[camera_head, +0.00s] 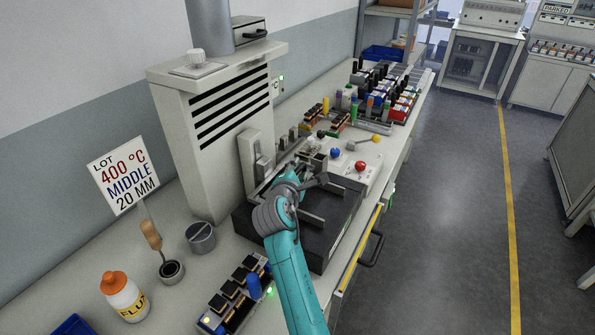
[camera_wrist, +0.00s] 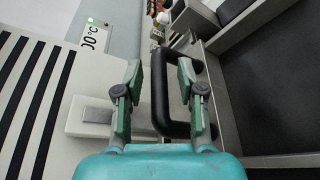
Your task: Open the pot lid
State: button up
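A black U-shaped handle (camera_wrist: 160,92) stands out from a grey metal surface (camera_wrist: 226,100) in the wrist view. I take it for the pot lid's handle, but I cannot tell for sure. My gripper (camera_wrist: 161,100) is open, with one green-padded finger on each side of the handle's long bar and gaps visible between. In the head view my gripper (camera_head: 307,176) is over a dark box-shaped unit (camera_head: 335,232) at the foot of the tall machine. My arm and gripper hide much of that unit's top, and the handle cannot be made out there.
The tall vented machine (camera_head: 222,125) stands close on the left. A control panel with a red knob (camera_head: 360,166) lies beyond the unit. A grey round container (camera_head: 201,237), a flux bottle (camera_head: 122,297) and a connector tray (camera_head: 236,296) are nearer. The aisle (camera_head: 450,220) is clear.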

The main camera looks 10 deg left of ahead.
grip_shut()
jog(key=s+d, duration=0.1)
jog(key=d, duration=0.2)
jog(key=s+d, duration=0.1)
jog(key=d, duration=0.1)
jog(key=s+d, duration=0.1)
jog(key=d, duration=0.2)
jog(key=shift+s+d, duration=0.1)
jog(key=shift+d, duration=0.25)
jog(key=shift+o, duration=1.1)
grip_release()
jog(key=shift+s, duration=0.1)
jog(key=v, duration=1.2)
